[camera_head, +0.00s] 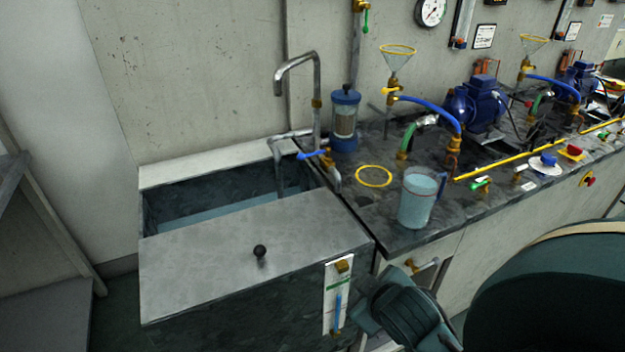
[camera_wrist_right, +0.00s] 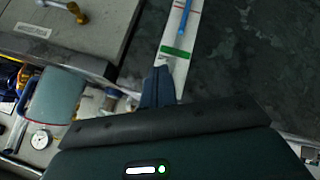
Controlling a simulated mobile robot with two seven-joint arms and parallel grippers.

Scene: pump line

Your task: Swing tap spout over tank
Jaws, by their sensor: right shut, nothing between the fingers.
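The tap spout (camera_head: 298,62) is a grey gooseneck pipe at the tank's back right corner. Its open end points down at the left, high up; I cannot tell exactly what lies below it. The tank (camera_head: 160,287) is a dark marbled box with a grey front lid and water showing in its open back part. My right gripper (camera_wrist_right: 158,86) is shut and empty in the right wrist view, near the tank's level gauge (camera_wrist_right: 178,38). In the head view its dark body is low, by the tank's front right corner. My left gripper is out of view.
A blue-handled tap (camera_head: 324,157) and a lower bent pipe (camera_head: 279,160) stand beside the tank's right edge. A clear jug (camera_head: 417,200) and yellow ring (camera_head: 374,176) are on the bench. A blue-capped filter (camera_head: 345,118) stands behind. A black knob (camera_head: 260,251) rises from the lid.

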